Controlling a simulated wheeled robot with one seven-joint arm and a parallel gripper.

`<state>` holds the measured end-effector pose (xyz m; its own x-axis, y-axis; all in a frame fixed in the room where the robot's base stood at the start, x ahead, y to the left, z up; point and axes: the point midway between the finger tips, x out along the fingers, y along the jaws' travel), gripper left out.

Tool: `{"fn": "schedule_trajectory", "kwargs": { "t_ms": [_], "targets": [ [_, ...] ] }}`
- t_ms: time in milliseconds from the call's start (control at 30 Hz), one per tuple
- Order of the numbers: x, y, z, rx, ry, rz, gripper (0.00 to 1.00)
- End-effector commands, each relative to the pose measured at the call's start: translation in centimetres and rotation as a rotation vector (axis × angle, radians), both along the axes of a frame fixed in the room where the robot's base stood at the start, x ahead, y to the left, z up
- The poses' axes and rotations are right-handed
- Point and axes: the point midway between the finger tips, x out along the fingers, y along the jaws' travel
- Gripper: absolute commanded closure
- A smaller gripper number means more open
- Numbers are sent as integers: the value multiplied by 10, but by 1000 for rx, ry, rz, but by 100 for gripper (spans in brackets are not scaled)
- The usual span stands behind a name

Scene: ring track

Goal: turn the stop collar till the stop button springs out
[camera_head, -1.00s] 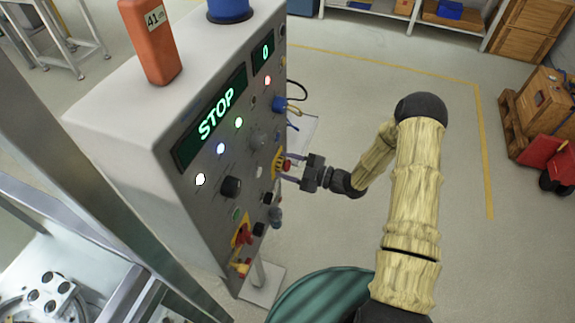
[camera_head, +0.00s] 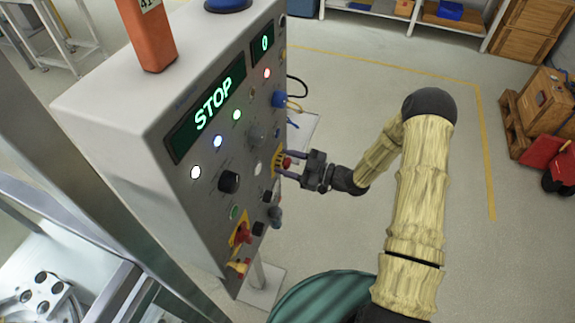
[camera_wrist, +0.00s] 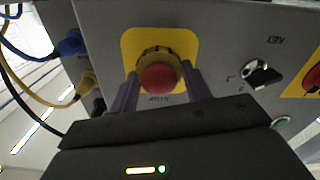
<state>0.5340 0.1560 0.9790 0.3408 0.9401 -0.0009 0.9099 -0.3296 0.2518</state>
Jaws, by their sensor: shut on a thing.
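The red stop button (camera_wrist: 158,79) sits in a ridged dark-yellow stop collar (camera_wrist: 157,56) on a yellow plate (camera_wrist: 185,42) on the grey panel. In the head view the button (camera_head: 287,162) shows small, between my fingers. My gripper (camera_wrist: 157,88) faces the panel, one finger on each side of the collar, and is shut on it. The fingertips are partly hidden behind the button and collar edges. In the head view my gripper (camera_head: 284,166) reaches the panel from the right. How far out the button stands is hard to tell.
The panel display (camera_head: 213,104) reads STOP. Blue (camera_wrist: 70,44) and yellow plugs (camera_wrist: 86,86) with cables are at the left.

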Motion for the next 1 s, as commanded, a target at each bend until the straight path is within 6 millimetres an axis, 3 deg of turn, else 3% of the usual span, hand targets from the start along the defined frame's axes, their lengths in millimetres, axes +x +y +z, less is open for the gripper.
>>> {"fn": "schedule_trajectory", "kwargs": {
  "t_ms": [500,1000],
  "targets": [
    [2,-2,0,127,348,-2,75],
    [3,-2,1,147,404,-4,75]
  ]
}}
